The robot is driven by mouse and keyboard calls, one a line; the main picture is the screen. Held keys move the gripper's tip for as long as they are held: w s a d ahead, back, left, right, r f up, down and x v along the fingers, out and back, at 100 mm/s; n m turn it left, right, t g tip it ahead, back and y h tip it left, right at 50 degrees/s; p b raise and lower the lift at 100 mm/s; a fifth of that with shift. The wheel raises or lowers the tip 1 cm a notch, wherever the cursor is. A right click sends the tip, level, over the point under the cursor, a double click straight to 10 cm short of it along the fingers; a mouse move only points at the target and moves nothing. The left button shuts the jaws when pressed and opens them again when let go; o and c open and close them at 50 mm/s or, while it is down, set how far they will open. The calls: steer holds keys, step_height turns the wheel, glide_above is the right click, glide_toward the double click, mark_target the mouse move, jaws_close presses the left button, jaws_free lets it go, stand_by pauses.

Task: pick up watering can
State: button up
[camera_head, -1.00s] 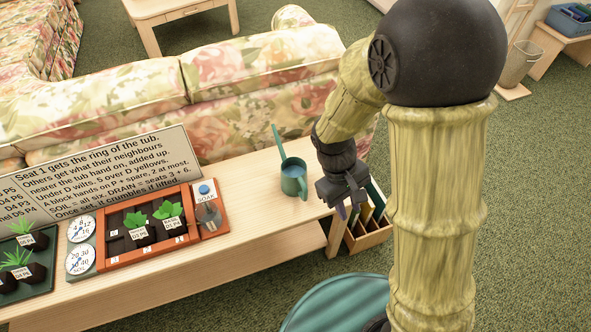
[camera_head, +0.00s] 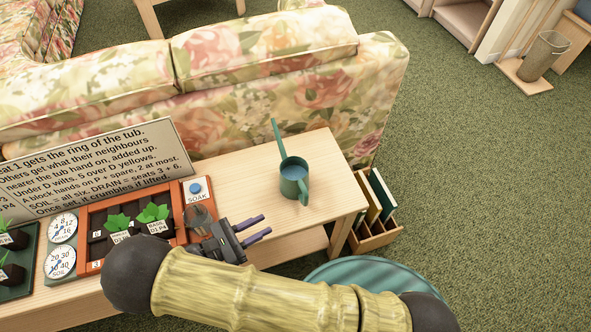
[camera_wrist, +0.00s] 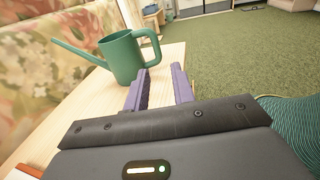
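The green watering can (camera_head: 294,180) stands upright on the right part of the light wooden table (camera_head: 331,189). Its long spout points toward the sofa and its handle is on the near right side. My gripper (camera_head: 262,227) is in front of the can and to its left, close over the table, with its purple fingers apart and empty. In the wrist view the can (camera_wrist: 122,57) is ahead, just beyond the fingertips of my gripper (camera_wrist: 162,84). The fingers look clear of it.
A planter tray (camera_head: 82,240) with small plants and a SOAK button (camera_head: 196,188) lies left of my gripper. A text board (camera_head: 90,170) stands behind it. The floral sofa (camera_head: 290,100) backs the table. A wooden crate (camera_head: 378,236) is on the floor at right.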

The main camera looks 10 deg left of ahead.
mark_target(304, 200)
steer(key=shift+s+a+f+n+t, duration=0.2)
steer(key=shift+a+n+t, duration=0.2)
steer(key=shift+a+t, duration=0.1)
steer(key=shift+w, duration=0.1)
steer(key=shift+d, duration=0.1)
steer(key=shift+d, duration=0.2)
steer(key=x, duration=1)
steer(key=shift+w+d+f+b, duration=0.1)
steer(key=shift+w+d+b, duration=0.2)
steer(key=shift+b, duration=0.1)
steer(key=shift+w+d, duration=0.3)
steer(key=shift+w, duration=0.1)
steer(key=shift+b+x, duration=0.4)
steer(key=shift+x, duration=2.15)
